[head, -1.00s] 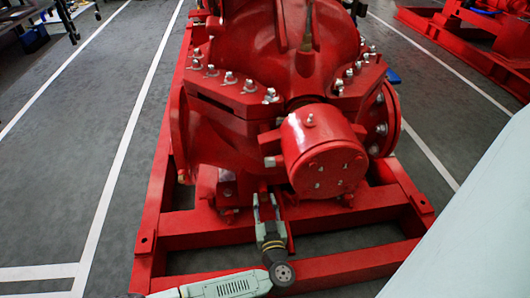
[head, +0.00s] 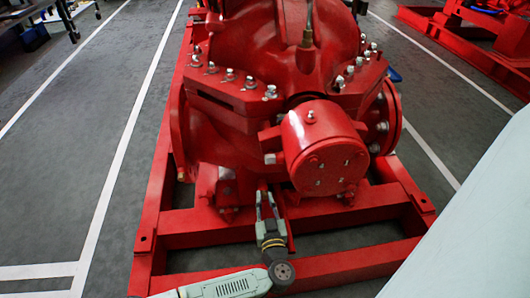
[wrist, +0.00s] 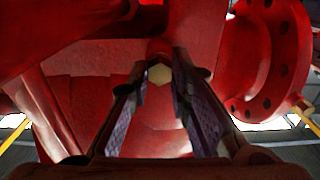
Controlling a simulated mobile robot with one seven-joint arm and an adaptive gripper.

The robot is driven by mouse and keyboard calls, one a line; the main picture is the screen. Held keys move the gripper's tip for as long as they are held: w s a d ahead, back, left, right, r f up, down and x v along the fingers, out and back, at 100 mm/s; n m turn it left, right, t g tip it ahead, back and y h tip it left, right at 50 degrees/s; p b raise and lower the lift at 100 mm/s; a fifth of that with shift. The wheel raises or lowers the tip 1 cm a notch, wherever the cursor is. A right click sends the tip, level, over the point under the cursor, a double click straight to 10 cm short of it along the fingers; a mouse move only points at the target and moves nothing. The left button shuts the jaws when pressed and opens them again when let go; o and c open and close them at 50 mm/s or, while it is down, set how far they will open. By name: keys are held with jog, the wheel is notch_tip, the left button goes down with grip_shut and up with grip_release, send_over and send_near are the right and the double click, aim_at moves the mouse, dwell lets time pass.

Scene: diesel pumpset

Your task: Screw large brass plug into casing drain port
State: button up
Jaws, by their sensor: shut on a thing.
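The brass plug (wrist: 159,74) shows in the wrist view as a small hex head between my fingertips, against the red casing (wrist: 160,48). My gripper (wrist: 159,82) is shut on it, with one finger on each side. In the head view my gripper (head: 267,194) reaches under the pump casing (head: 225,150), left of and below the round bearing housing (head: 325,160). The plug cannot be made out there. The drain port's opening is hidden behind the plug, so how deep the plug sits cannot be told.
The red base frame (head: 150,225) surrounds my gripper, with a cross beam (head: 335,268) in front. A round flange (wrist: 262,60) with bolt holes stands to the right in the wrist view. Another small brass fitting (wrist: 304,105) shows beside it. Open floor (head: 95,130) lies left.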

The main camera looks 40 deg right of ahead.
grip_shut()
jog(key=shift+w+b, duration=0.1)
jog(key=shift+b, duration=0.8)
dwell(0.4)
jog(key=m, duration=1.8)
jog(key=shift+w, duration=0.1)
jog(key=m, duration=0.6)
jog(key=shift+r, duration=0.1)
